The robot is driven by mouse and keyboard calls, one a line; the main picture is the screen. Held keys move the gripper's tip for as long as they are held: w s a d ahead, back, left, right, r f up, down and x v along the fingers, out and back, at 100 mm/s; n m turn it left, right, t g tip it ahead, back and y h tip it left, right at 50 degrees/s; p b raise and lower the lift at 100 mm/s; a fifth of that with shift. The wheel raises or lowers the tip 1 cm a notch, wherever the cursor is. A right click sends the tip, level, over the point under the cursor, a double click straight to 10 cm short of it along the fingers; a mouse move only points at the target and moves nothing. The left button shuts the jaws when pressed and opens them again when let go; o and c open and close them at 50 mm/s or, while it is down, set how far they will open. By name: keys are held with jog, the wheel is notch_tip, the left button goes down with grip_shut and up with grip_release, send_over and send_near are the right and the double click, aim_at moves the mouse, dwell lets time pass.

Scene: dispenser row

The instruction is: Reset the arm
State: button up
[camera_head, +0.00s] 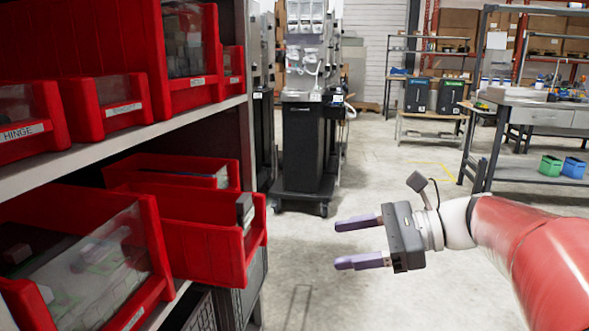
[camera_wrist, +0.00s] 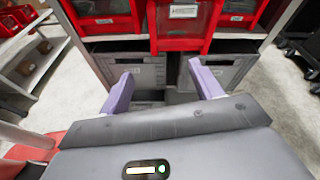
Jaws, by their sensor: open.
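My gripper (camera_head: 360,242) is in the middle right of the head view, with its two purple fingers apart and pointing left toward the shelf. Nothing is between the fingers. My red and white arm reaches in from the right edge. In the wrist view my gripper (camera_wrist: 155,90) also shows both fingers spread, with red bins and grey crates beyond them. A gap of open floor lies between the fingertips and the nearest red bin (camera_head: 205,245) in the head view.
A shelf (camera_head: 110,143) with red bins fills the left. One lower bin sticks out past the shelf edge. Grey crates (camera_wrist: 215,73) stand below the bins. A black cart (camera_head: 302,145) stands ahead, and a workbench (camera_head: 530,115) stands at right. The floor between is clear.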

jog(key=s+a+f+n+h, duration=0.2)
jog(key=s+f+n+h, duration=0.2)
jog(key=s+f, duration=0.15)
jog(key=s+d+f+n+t+h, duration=0.3)
jog(key=s+d+f+n+h, duration=0.5)
jog(key=n, duration=0.5)
jog(key=shift+s+f+n+h, duration=0.45)
jog(key=shift+s+h, duration=0.3)
jog(key=shift+h, duration=0.45)
